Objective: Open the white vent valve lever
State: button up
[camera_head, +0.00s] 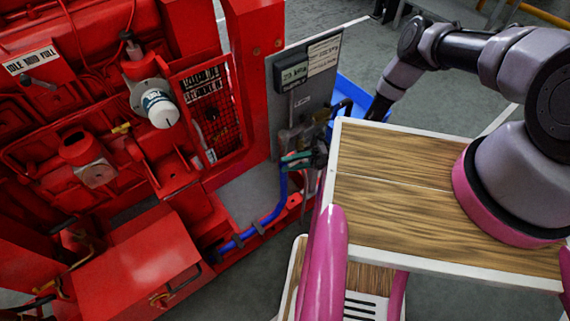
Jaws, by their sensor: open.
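I cannot make out a white vent valve lever for sure. A thin pale piece (205,143), perhaps a lever or a tag, hangs by the mesh guard on the red engine. My gripper (378,108) is the dark end of my arm, pointing down to the right of the grey panel and apart from the engine. It is open; its fingertips are small, dark and partly hidden behind my wooden top's edge. I see nothing held in it.
The red engine (110,130) fills the left side, with a white filter (159,108) on it. A red box (135,265) stands low in front. The grey panel (305,85) stands upright near my gripper. A blue bin (352,97) lies behind it. Open floor shows beyond.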

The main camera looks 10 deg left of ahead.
jog(key=shift+x, duration=0.85)
grip_shut()
dwell(0.8)
